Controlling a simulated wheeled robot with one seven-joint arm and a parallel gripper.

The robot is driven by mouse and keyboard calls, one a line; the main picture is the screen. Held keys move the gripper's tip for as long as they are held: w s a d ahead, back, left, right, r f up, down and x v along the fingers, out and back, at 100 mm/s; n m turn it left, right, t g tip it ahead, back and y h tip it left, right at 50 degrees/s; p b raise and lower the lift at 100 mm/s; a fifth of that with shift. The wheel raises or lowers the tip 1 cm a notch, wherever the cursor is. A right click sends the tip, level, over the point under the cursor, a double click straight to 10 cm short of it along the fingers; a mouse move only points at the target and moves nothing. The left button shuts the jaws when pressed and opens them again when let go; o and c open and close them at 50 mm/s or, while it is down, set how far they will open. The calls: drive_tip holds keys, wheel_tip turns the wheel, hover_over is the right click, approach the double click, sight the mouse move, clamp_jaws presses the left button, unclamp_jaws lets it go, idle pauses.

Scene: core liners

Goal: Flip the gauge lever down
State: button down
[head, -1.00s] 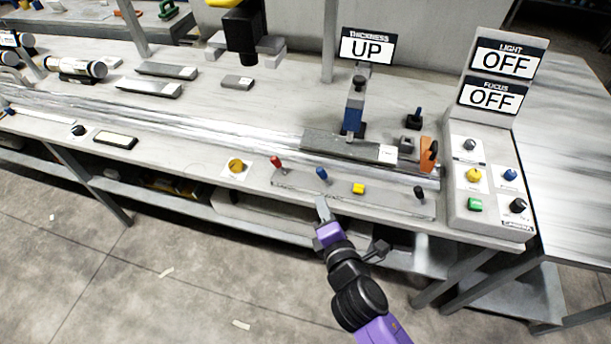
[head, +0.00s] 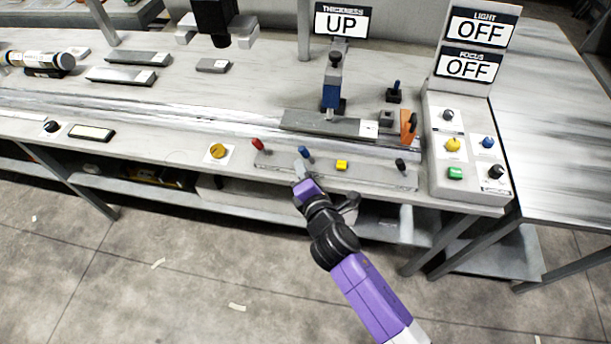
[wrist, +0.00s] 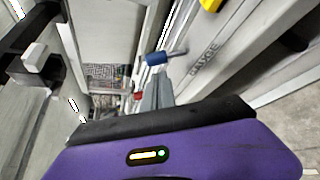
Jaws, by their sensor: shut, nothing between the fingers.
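The gauge lever is the short lever with a blue knob (head: 304,152) on the control strip (head: 375,178) along the bench's front edge. In the wrist view its blue knob (wrist: 153,59) stands just beyond my fingertips, beside the lettering GAUGE (wrist: 203,60). The sign THICKNESS (head: 342,21) reads UP. My gripper (head: 299,170) is shut and empty, just in front of the lever and close to it. In the wrist view my gripper (wrist: 156,90) points toward the knob; I cannot tell whether they touch.
A red lever (head: 257,144) stands left of the blue one, a yellow button (head: 341,165) and a black lever (head: 400,164) to its right. A blue gauge stand (head: 332,92) rises behind. A control box (head: 468,180) with knobs is at the right, below signs reading OFF.

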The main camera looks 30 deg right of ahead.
sight(304, 156)
drive_tip(key=shift+x, duration=1.75)
drive_tip(key=shift+d+f+b, duration=0.1)
drive_tip(key=shift+b, duration=0.25)
drive_tip(key=shift+s+r+m+t+b, duration=0.1)
drive_tip(key=shift+r+m+t+b, duration=0.1)
drive_tip(key=shift+m+t+b, duration=0.15)
drive_tip(key=shift+d+m+b, duration=0.15)
drive_tip(key=shift+m+b, duration=0.1)
drive_tip(key=shift+b, duration=0.15)
drive_tip(key=m+t+b, duration=0.1)
drive_tip(key=b, duration=0.2)
drive_tip(key=s+d+m+t+b, duration=0.1)
drive_tip(key=m+b, duration=0.1)
drive_tip(key=b, duration=0.2)
drive_tip(key=shift+d+y, duration=0.2)
drive_tip(key=shift+y, duration=0.1)
drive_tip(key=m+b, duration=0.1)
drive_tip(key=b, duration=0.3)
drive_tip(key=s+d+m+t+b, duration=0.1)
drive_tip(key=m+b, duration=0.1)
drive_tip(key=b, duration=0.2)
drive_tip(key=m+t+b, duration=0.1)
drive_tip(key=b, duration=0.3)
drive_tip(key=shift+s+d+r+m+t, duration=0.2)
drive_tip(key=shift+d+m+t, duration=0.1)
drive_tip(key=shift+d, duration=0.1)
drive_tip(key=shift+r+p, duration=0.4)
drive_tip(key=shift+r, duration=0.05)
drive_tip(key=shift+b+v, duration=0.95)
drive_tip(key=shift+v, duration=2.95)
